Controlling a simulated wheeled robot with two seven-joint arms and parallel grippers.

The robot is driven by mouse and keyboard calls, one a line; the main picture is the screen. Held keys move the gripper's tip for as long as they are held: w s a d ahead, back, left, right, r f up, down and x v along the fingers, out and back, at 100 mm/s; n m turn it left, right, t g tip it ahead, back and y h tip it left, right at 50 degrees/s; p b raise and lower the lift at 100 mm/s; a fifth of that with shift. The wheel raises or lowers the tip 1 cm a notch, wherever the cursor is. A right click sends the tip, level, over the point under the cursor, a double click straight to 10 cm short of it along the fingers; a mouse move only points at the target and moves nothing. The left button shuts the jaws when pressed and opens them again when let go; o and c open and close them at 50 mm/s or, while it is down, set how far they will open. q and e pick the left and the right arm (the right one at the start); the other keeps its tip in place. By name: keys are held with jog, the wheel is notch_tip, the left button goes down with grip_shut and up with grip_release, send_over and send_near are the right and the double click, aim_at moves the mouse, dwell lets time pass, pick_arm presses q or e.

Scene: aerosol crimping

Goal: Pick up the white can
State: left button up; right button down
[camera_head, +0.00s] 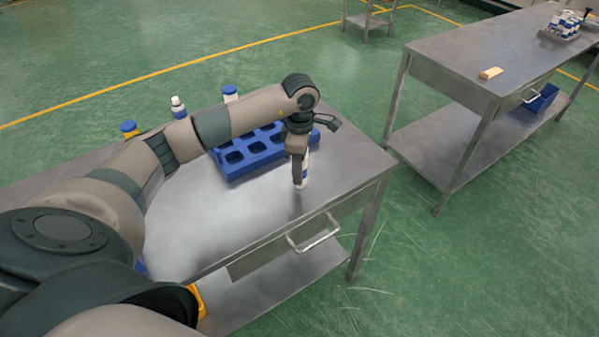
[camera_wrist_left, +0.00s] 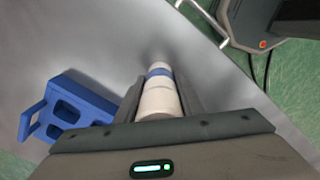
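The white can (camera_head: 304,172) with a blue band stands near the right end of the near steel table. It is partly hidden by my left gripper (camera_head: 299,168), which points down over it. In the left wrist view the white can (camera_wrist_left: 158,97) lies between the two fingers of my left gripper (camera_wrist_left: 160,92). The fingers sit close against it on both sides, and the gripper looks shut on it. I cannot tell whether the can's base touches the table. My right gripper is not in view.
A blue rack (camera_head: 238,160) with empty square holes stands just left of the can; it also shows in the wrist view (camera_wrist_left: 72,112). Several bottles, one blue-capped (camera_head: 230,92), stand along the far edge. A second table (camera_head: 470,60) is at the right.

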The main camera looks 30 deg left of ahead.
pick_arm(q)
grip_shut()
jog(key=shift+r, duration=0.15)
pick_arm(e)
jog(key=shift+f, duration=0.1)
